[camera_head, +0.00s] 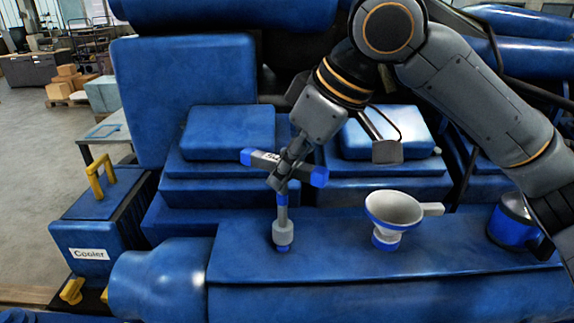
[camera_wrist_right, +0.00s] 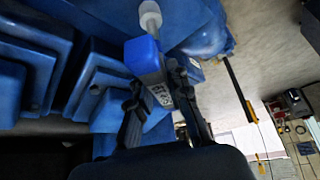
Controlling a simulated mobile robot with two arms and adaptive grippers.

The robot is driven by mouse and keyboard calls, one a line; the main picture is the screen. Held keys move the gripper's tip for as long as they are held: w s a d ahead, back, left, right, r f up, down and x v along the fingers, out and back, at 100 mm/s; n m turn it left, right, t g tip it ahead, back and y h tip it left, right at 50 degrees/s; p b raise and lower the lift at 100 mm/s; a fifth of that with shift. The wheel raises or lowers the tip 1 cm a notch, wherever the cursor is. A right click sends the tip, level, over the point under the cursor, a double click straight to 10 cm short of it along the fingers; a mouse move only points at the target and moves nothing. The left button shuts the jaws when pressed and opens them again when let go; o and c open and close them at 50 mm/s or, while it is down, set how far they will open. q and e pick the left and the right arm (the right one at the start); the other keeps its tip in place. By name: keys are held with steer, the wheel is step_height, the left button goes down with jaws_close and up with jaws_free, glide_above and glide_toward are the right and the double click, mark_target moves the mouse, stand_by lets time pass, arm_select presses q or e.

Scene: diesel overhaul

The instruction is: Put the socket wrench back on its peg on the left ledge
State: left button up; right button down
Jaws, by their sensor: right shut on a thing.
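The socket wrench (camera_head: 282,213) is upright, with a dark T-handle tipped in blue, a grey shaft and a pale socket at its lower end. My right gripper (camera_head: 284,172) is shut on the T-handle. The socket sits at the top of the blue ledge, with a small blue piece just below it; I cannot tell whether it touches. The peg cannot be made out clearly. My left gripper is not in view.
A grey funnel (camera_head: 394,207) stands on the ledge to the right of the wrench, and a blue can (camera_head: 512,222) is farther right. A blue Cooler box (camera_head: 95,228) with yellow handles is at the left. Raised blue engine blocks (camera_head: 228,132) stand behind the wrench.

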steer(key=shift+f, duration=0.1)
steer(key=shift+f+b, duration=0.5)
steer(key=shift+f, duration=0.5)
steer(key=c, duration=0.6)
jaws_free()
steer(key=shift+c, duration=0.2)
steer(key=shift+r, duration=0.1)
step_height(320, 180, up, 2)
steer(key=shift+r+p, duration=0.2)
steer(key=shift+p, duration=0.45)
steer(key=shift+r, duration=3.2)
